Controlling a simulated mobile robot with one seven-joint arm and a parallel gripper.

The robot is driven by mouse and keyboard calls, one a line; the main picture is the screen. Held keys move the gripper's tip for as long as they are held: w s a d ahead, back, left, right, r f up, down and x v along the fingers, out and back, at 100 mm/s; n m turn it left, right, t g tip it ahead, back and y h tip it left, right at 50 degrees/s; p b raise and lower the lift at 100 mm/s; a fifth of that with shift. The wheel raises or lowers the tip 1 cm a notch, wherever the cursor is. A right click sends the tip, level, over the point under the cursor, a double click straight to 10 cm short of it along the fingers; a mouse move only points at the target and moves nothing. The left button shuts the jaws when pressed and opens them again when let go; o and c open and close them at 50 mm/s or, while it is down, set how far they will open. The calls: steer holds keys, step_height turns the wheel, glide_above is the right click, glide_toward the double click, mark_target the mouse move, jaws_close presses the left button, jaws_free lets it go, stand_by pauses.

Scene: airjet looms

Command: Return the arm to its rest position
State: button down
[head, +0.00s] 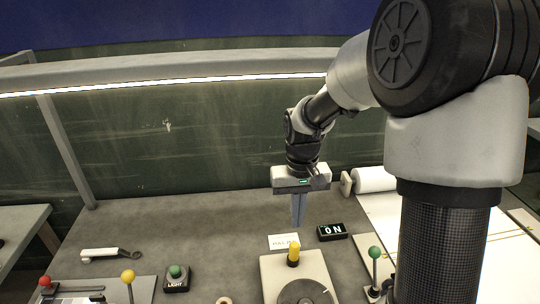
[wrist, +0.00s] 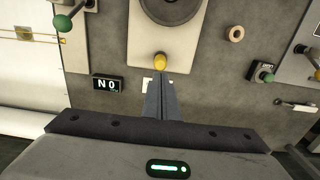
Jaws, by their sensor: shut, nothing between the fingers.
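My gripper (head: 298,222) hangs from my arm over the back part of the grey table, fingers pointing down. Its fingers are together and hold nothing; the wrist view also shows the gripper's closed fingers (wrist: 162,98). In the head view the fingertips are just behind a yellow peg (head: 293,254) at the back end of a light plate (head: 275,272). The wrist view shows the yellow peg (wrist: 160,62) just beyond the fingertips, apart from them in the picture. I cannot tell the exact height above the table.
A green-knobbed lever (head: 375,254), a green LIGHT button (head: 175,273), a yellow-knobbed lever (head: 128,277) and a wrench-like tool (head: 110,254) are around. A white roll (head: 374,180) lies at the right. The table's back left is clear.

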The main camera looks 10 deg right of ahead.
steer(key=s+r+t, duration=0.5)
steer(key=s+r, duration=1.1)
steer(key=s, duration=0.2)
steer(key=shift+s+r+t, duration=0.2)
steer(key=shift+s+t, duration=0.05)
steer(key=shift+t, duration=0.05)
